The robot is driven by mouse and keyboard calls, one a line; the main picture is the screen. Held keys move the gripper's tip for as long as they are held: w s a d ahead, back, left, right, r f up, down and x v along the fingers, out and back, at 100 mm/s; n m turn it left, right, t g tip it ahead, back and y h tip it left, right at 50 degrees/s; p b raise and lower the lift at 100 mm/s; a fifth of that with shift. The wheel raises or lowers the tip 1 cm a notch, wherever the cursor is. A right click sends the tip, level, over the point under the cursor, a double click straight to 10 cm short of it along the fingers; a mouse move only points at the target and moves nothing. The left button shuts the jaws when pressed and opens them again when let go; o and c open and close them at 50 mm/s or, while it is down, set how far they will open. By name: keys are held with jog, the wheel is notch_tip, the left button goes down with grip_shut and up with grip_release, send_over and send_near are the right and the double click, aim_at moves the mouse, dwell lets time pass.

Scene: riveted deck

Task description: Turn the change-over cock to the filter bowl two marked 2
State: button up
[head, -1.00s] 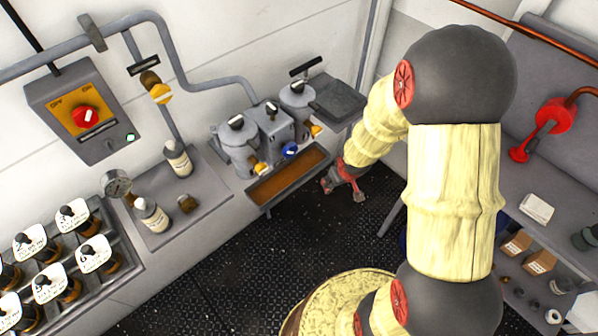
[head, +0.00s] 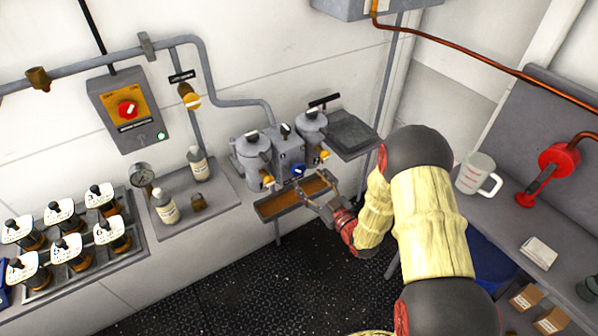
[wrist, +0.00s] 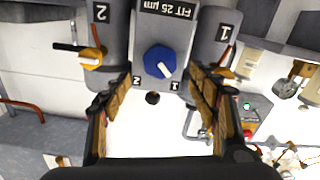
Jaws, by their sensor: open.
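The change-over cock is a blue knob (head: 298,170) on the grey block between two filter bowls. In the wrist view, which is upside down, the blue knob (wrist: 159,61) has a white pointer slanting toward the small 1 on its plate. Filter bowl two (wrist: 103,40), marked 2, is on the left there; filter bowl one (wrist: 216,38), marked 1, is on the right. In the head view the bowls stand left (head: 252,150) and right (head: 311,132). My gripper (head: 314,190) is open, its fingers (wrist: 160,82) either side of the knob's line, apparently short of touching it.
Each bowl has a yellow-handled cock below, at left (head: 267,180) and right (head: 323,156). An orange-brown tray (head: 290,200) lies under the bowls. A grey shelf (head: 352,135) is at right. A panel with a red knob (head: 127,109) hangs at left.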

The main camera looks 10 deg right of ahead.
aim_at(300, 171)
jog(key=b+x, duration=0.1)
jog(key=x, duration=0.6)
jog(key=shift+w+f, duration=0.1)
jog(key=shift+w, duration=0.1)
jog(key=shift+c, duration=0.4)
jog(key=c, duration=1.1)
